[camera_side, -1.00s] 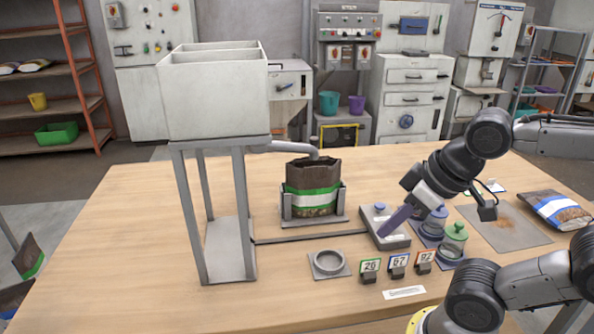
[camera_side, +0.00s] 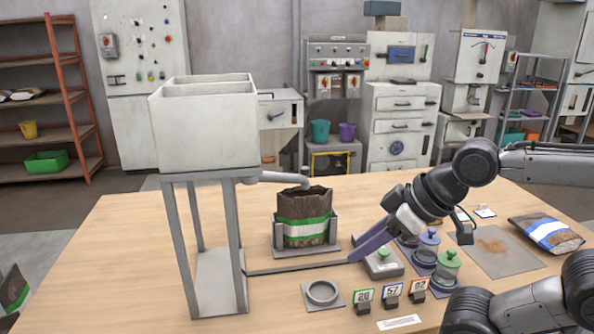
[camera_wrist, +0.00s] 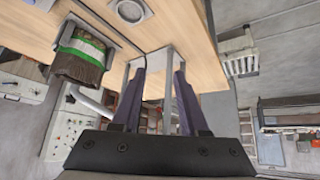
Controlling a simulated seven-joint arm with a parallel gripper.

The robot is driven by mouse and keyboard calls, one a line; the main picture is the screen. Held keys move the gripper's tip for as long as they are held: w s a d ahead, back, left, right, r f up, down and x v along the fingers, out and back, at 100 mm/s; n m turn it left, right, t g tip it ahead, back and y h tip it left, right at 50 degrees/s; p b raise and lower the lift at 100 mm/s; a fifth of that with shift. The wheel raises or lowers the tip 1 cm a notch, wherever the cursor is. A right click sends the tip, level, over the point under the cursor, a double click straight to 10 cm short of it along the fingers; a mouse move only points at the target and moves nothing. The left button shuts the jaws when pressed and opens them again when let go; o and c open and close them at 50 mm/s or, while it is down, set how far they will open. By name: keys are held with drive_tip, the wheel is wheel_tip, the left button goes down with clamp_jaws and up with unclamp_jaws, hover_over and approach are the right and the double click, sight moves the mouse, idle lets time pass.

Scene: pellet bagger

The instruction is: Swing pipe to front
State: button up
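The grey pipe (camera_side: 285,177) comes out of the white hopper (camera_side: 205,130) and bends down at its end over the brown bag with a green band (camera_side: 303,228). The bag stands upright in a grey holder. In the wrist view the pipe (camera_wrist: 92,102) shows below the bag (camera_wrist: 82,55), left of my fingers. My gripper (camera_side: 356,256) is low over the table, right of the bag and apart from the pipe. In the wrist view its two purple fingers (camera_wrist: 159,70) stand apart with nothing held between them. Most of the hopper is hidden there.
A grey box with a green knob (camera_side: 383,253) sits beside my gripper. Lidded jars (camera_side: 447,260), number tags (camera_side: 391,302) and a grey ring (camera_side: 322,292) stand nearby. A bar (camera_side: 300,267) runs low from the hopper stand (camera_side: 236,245). The table's left part is clear.

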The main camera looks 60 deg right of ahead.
drive_tip(key=w+a+r+t+y, duration=0.1)
drive_tip(key=w+a+r+t, duration=0.1)
drive_tip(key=w+r+t, duration=0.5)
drive_tip(key=w+d+r+m+t+h, duration=0.1)
drive_tip(key=w+d+r+m+h, duration=0.3)
drive_tip(key=w+d+r+h, duration=0.25)
drive_tip(key=m+g+h, duration=0.4)
drive_tip(key=m+g, duration=0.2)
approach(305, 168)
drive_tip(key=shift+t, duration=0.3)
drive_tip(key=x, duration=0.8)
drive_tip(key=shift+w+d+f, duration=0.1)
drive_tip(key=shift+d+f, duration=0.2)
drive_tip(key=shift+f, duration=0.1)
clamp_jaws()
